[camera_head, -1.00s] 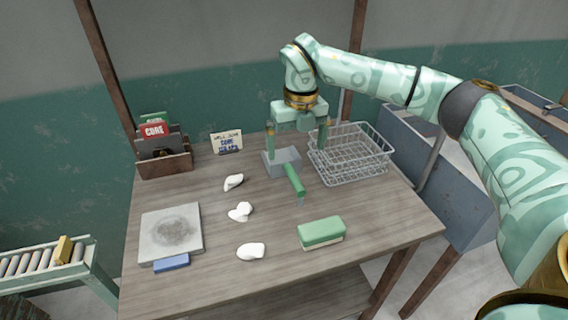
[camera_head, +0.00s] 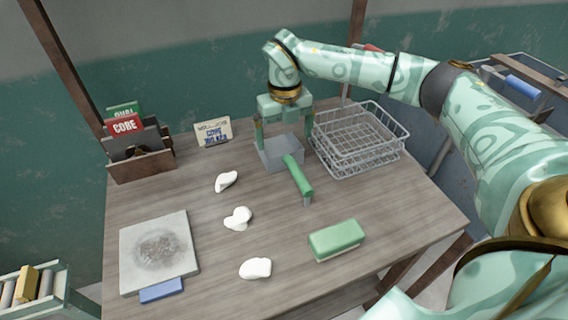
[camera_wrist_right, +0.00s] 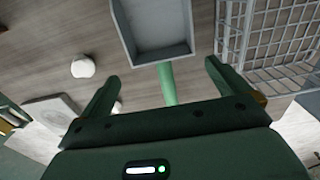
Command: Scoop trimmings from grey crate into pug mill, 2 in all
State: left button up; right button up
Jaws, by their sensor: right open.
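A scoop with a grey open pan (camera_head: 283,156) and a green handle (camera_head: 298,176) lies at the back of the table. My right gripper (camera_head: 283,142) is open and empty, pointing down at the pan, one finger at each side in the head view. In the right wrist view, the pan (camera_wrist_right: 152,32) is ahead and the handle (camera_wrist_right: 167,84) shows between the open fingertips (camera_wrist_right: 164,76); contact cannot be told. White lumps (camera_head: 237,218) lie on the table. I cannot tell which thing is the grey crate or the pug mill. My left gripper is out of view.
A wire basket (camera_head: 395,146) stands right of the scoop. A green block (camera_head: 335,239), a grey slab (camera_head: 180,225) and a blue block (camera_head: 161,290) lie in front. A card (camera_head: 213,132) and a file box (camera_head: 143,166) stand at the back left. A grey container (camera_head: 487,75) is at far right.

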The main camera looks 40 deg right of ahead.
aim_at(287, 154)
notch_tip(287, 154, down, 2)
jog(key=shift+f+b, duration=0.2)
jog(key=shift+b, duration=0.1)
jog(key=f, duration=0.1)
jog(key=f+b, duration=0.1)
jog(key=f, duration=0.1)
jog(key=f+b, duration=0.1)
jog(key=f, duration=0.1)
jog(key=shift+s+d, duration=0.1)
jog(key=shift+s, duration=0.15)
jog(key=shift+r, duration=0.1)
jog(key=shift+c, duration=0.7)
jog(key=c, duration=0.7)
